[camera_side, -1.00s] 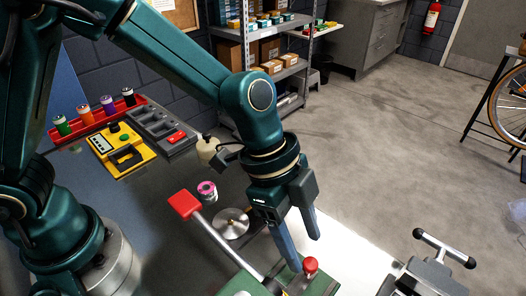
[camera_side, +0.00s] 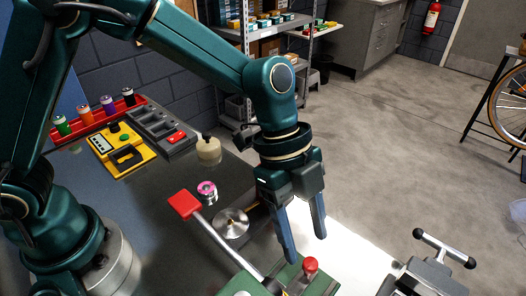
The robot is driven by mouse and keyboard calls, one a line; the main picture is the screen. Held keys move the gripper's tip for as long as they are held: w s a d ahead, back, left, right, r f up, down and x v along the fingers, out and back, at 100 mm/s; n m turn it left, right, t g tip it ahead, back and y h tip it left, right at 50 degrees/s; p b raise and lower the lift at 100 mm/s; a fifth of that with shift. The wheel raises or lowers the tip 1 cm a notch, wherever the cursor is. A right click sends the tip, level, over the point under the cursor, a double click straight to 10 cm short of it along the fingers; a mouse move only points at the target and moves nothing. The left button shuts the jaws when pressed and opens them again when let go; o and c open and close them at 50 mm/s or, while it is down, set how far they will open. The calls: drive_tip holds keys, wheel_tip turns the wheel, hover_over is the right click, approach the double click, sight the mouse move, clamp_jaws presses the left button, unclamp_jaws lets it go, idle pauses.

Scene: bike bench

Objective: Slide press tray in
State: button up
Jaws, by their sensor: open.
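The green press (camera_side: 242,286) is at the bottom edge of the picture, partly cut off. Its long metal lever ends in a red grip (camera_side: 185,204). A green part with a red knob (camera_side: 311,264) sits at its right side; this looks like the tray, but how far in it is cannot be told. My gripper (camera_side: 305,248) points down just above the red knob. Its two fingers are apart with nothing between them. The fingertips overlap the area behind the knob in the picture, so whether they touch it is unclear.
A round metal disc (camera_side: 231,222) and a pink-topped spool (camera_side: 207,191) stand on the dark bench behind the lever. A cream bottle (camera_side: 208,151), a yellow device (camera_side: 117,149) and a grey organiser (camera_side: 161,131) are farther back. A clamp stand (camera_side: 436,272) is at lower right.

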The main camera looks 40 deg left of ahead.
sight(311, 261)
drive_tip(key=shift+x, duration=1.85)
clamp_jaws()
